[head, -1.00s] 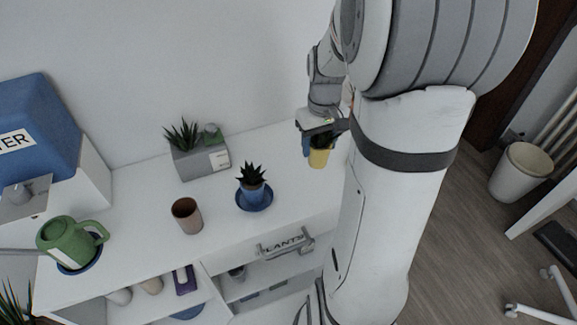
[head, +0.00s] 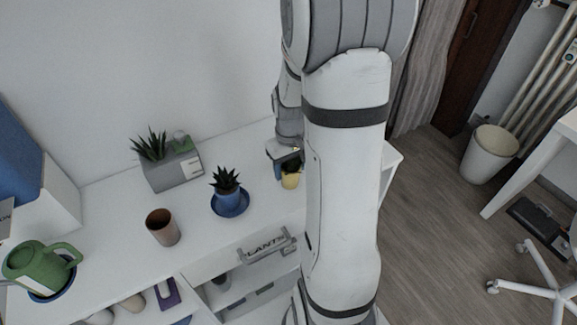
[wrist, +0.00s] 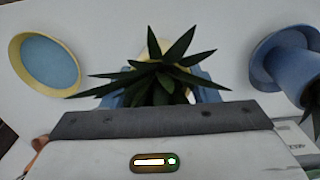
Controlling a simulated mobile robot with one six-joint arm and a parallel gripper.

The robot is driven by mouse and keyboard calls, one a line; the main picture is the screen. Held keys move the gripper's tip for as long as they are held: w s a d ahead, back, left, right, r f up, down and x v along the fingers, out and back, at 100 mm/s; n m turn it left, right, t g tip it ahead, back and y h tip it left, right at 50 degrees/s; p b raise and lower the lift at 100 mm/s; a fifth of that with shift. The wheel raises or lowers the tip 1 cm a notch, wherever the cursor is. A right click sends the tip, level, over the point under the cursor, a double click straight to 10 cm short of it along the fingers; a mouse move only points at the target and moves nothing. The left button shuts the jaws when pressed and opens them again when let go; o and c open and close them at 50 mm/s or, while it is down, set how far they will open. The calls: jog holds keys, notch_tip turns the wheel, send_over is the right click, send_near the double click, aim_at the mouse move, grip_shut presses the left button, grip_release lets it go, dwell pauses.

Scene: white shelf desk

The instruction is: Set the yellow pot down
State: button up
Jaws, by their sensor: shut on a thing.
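The yellow pot (head: 290,182) is at the right end of the white desk top, partly hidden by my gripper and arm. My gripper (head: 287,163) is shut on it from above. I cannot tell whether its base touches the desk. In the wrist view the dark spiky plant (wrist: 162,76) of the pot stands between the blue fingers (wrist: 160,98), and the pot itself is mostly hidden. A yellow-rimmed saucer with a blue inside (wrist: 48,64) lies to the left, apart from the plant and empty.
A blue pot (head: 228,196) with a plant stands on a blue saucer (head: 231,210) to the left. A brown cup (head: 162,228), a grey planter (head: 173,172) and a green watering can (head: 40,268) stand farther left. A white bin (head: 490,153) is on the floor.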

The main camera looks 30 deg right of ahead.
aim_at(290, 165)
jog(key=o, duration=1.2)
notch_tip(290, 165, up, 12)
jog(key=p, duration=0.1)
jog(key=s+a+r, duration=0.1)
jog(key=s+a, duration=0.3)
jog(key=s+a+r+t, duration=0.1)
jog(key=s+a, duration=0.3)
jog(key=s+a+r+t, duration=0.1)
jog(key=s+a, duration=0.3)
jog(key=shift+s+a+r, duration=0.1)
jog(key=shift+a+r, duration=0.1)
jog(key=shift+r, duration=0.1)
